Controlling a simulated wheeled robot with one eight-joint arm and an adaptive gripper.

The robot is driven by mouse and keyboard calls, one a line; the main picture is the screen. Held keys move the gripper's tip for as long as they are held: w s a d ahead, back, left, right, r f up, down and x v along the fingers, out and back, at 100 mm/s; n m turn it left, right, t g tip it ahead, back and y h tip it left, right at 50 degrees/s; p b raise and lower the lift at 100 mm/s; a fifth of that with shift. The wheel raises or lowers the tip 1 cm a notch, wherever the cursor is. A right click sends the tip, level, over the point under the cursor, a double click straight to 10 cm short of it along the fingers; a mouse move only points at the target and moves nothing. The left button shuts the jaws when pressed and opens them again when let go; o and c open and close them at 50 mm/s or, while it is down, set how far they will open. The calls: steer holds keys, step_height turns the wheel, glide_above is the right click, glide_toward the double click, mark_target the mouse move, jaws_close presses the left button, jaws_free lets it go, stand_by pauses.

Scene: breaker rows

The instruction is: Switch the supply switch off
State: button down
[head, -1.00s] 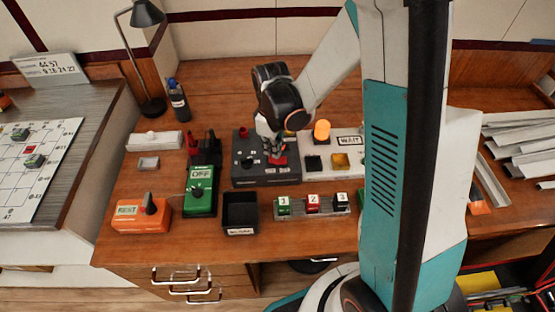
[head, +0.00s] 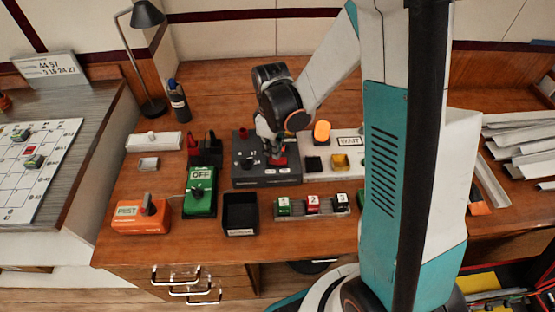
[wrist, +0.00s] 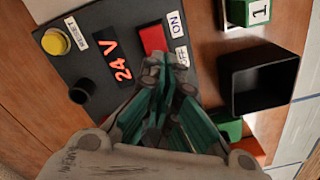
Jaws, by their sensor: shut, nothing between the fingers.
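The supply switch is a red rocker (head: 280,161) on a dark grey supply box (head: 252,178). In the wrist view the red rocker (wrist: 152,38) has an ON label (wrist: 176,25) at one end and an OFF label (wrist: 182,56) at the other. A lit red 24 V display (wrist: 112,68) is beside it. My gripper (head: 274,156) is over the box at the rocker. In the wrist view my gripper (wrist: 160,65) is shut and empty, its fingertips at the rocker's OFF end and partly covering it. I cannot tell whether they touch it or which way it is tilted.
A green box labelled OFF (head: 200,203), a black bin (head: 239,226) and numbered blocks (head: 313,207) stand in front. A white panel with a lit orange lamp (head: 321,131) is to the right. An orange REST box (head: 138,222) is at the front left.

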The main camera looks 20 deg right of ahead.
mark_target(273, 160)
steer(key=shift+f+b, duration=1.1)
steer(key=shift+f, duration=0.15)
stand_by(0.7)
steer(key=shift+r, duration=0.1)
steer(key=shift+r+p, duration=2.4)
steer(key=shift+r, duration=1)
steer(key=shift+r, duration=0.15)
